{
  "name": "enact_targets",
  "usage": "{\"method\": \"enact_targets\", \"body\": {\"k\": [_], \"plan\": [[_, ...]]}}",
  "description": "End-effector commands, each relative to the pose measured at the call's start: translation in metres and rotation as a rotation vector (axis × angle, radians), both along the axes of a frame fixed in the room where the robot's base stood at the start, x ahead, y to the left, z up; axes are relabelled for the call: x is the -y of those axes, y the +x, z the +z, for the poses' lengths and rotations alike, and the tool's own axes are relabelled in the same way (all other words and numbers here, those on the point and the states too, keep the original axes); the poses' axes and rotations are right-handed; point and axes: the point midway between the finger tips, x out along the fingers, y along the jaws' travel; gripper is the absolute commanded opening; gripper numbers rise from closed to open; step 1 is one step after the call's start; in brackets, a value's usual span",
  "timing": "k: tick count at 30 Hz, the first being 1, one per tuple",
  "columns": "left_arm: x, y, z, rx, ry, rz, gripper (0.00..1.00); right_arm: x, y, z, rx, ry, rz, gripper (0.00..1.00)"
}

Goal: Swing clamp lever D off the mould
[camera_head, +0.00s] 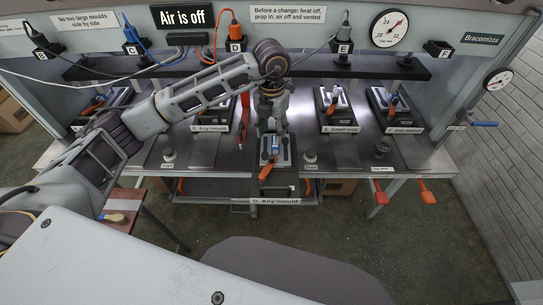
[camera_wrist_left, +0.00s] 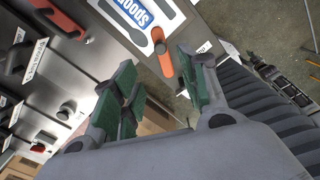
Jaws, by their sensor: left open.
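Clamp lever D has an orange handle (camera_head: 267,170) that shows at the front left of the mould (camera_head: 284,153) at station D, pointing toward me. In the left wrist view the mould is a pale plate with a blue "Spoon" label (camera_wrist_left: 137,10), and an orange handle (camera_wrist_left: 165,62) stands out from its edge. My left gripper (camera_head: 272,130) hangs over the mould from above, partly hiding it. Its green-padded fingers (camera_wrist_left: 157,78) are open, with the handle showing in the gap beyond the tips. I see no contact. My right gripper is out of view.
The "D. Any mould" label (camera_head: 275,201) is on the front edge. A mould at station E (camera_head: 332,108) stands to the right, with round knobs (camera_head: 311,157) between stations. Red-orange levers (camera_head: 377,197) hang at the front right. The floor in front is clear. A sign reads "Air is off" (camera_head: 182,16).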

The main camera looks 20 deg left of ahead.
Motion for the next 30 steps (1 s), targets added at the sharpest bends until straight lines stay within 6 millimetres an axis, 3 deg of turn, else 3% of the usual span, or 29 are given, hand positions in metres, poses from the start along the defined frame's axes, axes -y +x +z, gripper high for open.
{"method": "enact_targets", "body": {"k": [24,30], "plan": [[0.0,-0.001,-0.103,-0.003,0.001,-0.001,0.43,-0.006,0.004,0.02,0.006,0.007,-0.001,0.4],[0.0,-0.001,-0.12,-0.001,-0.001,0.0,0.43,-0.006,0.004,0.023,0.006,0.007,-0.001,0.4]]}}
